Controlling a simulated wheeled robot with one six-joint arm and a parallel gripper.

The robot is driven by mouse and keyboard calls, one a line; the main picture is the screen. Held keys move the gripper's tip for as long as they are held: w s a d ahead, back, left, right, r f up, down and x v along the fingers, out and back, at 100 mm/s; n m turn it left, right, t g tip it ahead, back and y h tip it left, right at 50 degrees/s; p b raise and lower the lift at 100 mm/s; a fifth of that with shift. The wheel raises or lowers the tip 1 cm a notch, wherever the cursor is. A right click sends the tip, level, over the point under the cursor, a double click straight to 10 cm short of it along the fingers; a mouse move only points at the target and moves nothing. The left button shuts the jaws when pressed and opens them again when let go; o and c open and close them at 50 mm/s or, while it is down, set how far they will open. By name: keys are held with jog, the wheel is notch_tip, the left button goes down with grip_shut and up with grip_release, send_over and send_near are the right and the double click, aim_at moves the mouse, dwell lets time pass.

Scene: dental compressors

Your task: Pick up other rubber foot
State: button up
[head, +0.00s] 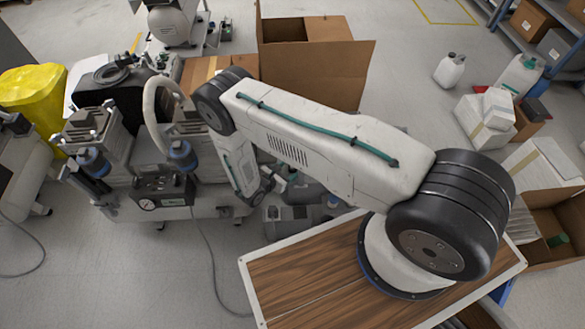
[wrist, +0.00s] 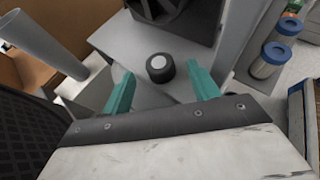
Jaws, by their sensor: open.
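A rubber foot (wrist: 159,67), a short black cylinder with a pale round top, stands on a grey surface (wrist: 145,97) in the wrist view. My gripper (wrist: 162,90) is open and empty, its two teal fingers apart. The foot is between and just beyond the fingertips in the picture; I see no contact. In the head view my arm reaches down to the left over the compressor bench, and the wrist end (head: 262,188) is small and partly hidden. I cannot make out the foot in the head view.
A dark fan-like housing (wrist: 170,12) stands close behind the foot. Blue-capped cylinders (wrist: 272,58) are at right and a grey tube (wrist: 42,42) at left. In the head view, a gauge box (head: 163,193) and an open cardboard box (head: 315,65) are near my arm.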

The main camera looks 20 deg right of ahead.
jog(key=shift+x, duration=0.85)
jog(key=c, duration=1.1)
jog(key=shift+o, duration=0.2)
jog(key=shift+r, duration=0.1)
